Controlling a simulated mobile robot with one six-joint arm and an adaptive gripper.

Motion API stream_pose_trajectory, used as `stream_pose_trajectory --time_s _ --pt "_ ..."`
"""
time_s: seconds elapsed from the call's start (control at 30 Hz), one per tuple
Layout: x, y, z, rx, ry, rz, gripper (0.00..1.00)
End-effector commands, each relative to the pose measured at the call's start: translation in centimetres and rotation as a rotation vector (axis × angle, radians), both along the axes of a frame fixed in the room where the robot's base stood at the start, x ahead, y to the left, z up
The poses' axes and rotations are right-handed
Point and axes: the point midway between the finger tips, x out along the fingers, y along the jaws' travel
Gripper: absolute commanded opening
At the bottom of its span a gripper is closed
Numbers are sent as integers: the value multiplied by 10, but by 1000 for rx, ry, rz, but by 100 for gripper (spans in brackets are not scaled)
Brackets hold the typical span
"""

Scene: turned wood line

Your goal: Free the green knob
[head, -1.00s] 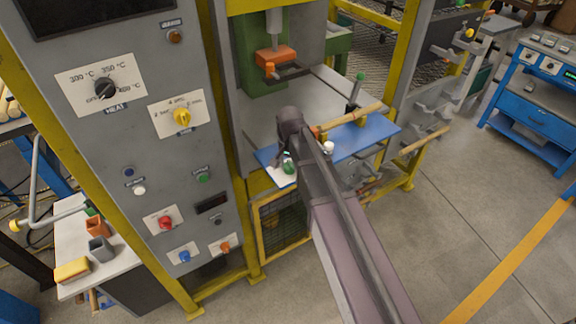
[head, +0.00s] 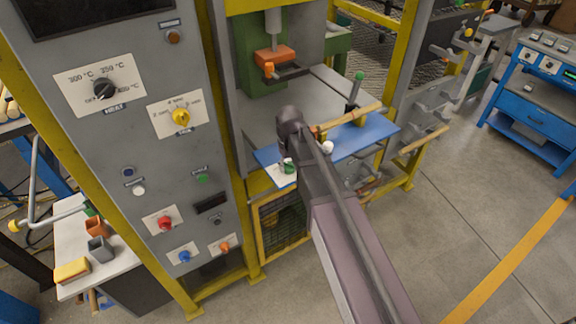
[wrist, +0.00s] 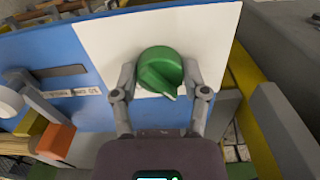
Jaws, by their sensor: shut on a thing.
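The green knob (wrist: 160,69) is round with a raised grip bar and a pale pointer mark low on its right. It sits on a white plate (wrist: 105,45) on the blue panel (wrist: 40,55). My gripper (wrist: 158,78) is shut on the knob, one finger on each side. In the head view, a little of the green knob (head: 289,163) shows below the dark end of my arm; the rest is hidden. The blue panel (head: 360,140) also shows there, at the front of the press table.
A white round knob (head: 328,147) stands on the panel close to my arm, beside a slot (wrist: 60,71) in the wrist view. A green-topped lever (head: 358,78) and a wooden rod (head: 350,118) are behind. A yellow post (wrist: 268,110) is close on the right.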

Motion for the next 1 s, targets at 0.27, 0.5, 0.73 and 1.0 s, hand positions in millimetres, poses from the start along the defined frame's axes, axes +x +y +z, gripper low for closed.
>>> stream_pose_trajectory --time_s 0.27,0.5,0.73,1.0 --pt "-2 0 0 2 5 151 11" --pt "-2 1 0 3 5 197 11" --pt "-2 1 0 3 4 200 11" --pt "-2 1 0 4 4 199 93"
